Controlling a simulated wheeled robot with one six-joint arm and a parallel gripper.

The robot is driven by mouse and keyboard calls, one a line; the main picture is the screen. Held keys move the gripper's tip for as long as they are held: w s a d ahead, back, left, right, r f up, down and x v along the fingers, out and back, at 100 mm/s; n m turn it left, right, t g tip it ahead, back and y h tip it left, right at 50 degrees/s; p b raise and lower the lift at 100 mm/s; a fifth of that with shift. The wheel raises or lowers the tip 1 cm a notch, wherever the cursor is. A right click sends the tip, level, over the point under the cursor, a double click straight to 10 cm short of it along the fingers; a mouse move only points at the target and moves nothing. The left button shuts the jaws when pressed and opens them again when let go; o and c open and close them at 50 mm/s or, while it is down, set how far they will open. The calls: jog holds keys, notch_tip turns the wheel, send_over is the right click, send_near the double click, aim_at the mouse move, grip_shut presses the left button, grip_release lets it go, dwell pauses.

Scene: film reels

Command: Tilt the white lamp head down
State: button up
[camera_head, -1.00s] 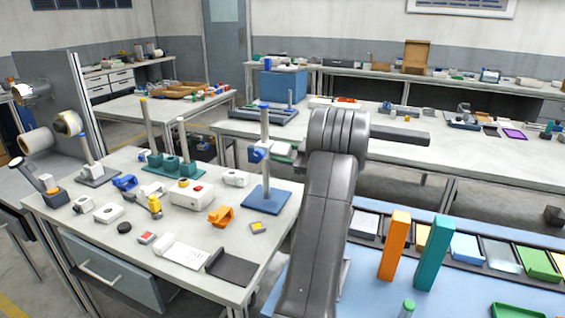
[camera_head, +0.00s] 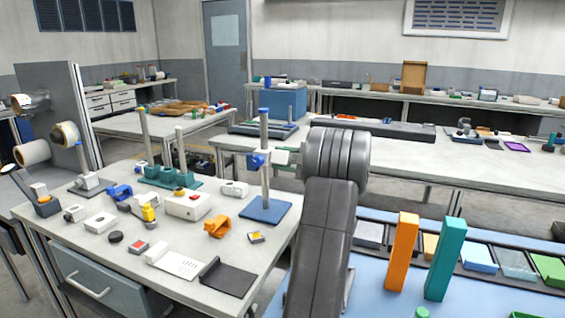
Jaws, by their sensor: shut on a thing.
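A stand with a blue base (camera_head: 264,211) and a grey upright post rises at the right side of the near table. A blue clamp piece (camera_head: 256,160) with a small white block (camera_head: 268,157), which looks like the lamp head, sits partway up the post. My gripper (camera_head: 285,156) reaches left from my grey arm to this block and is shut on it. Its fingertips are small, and my wrist hides part of it. The block's exact tilt is too small to tell.
Left of the stand are an orange clamp (camera_head: 217,227), a white box with a red button (camera_head: 186,205) and a teal stand (camera_head: 170,177). A black tray (camera_head: 226,278) lies at the front. Orange (camera_head: 403,250) and teal (camera_head: 446,258) blocks stand upright on the blue bench at right.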

dwell(0.3)
jog(key=o, duration=1)
jog(key=v, duration=1.2)
jog(key=shift+p, duration=0.3)
jog(key=x, duration=1.2)
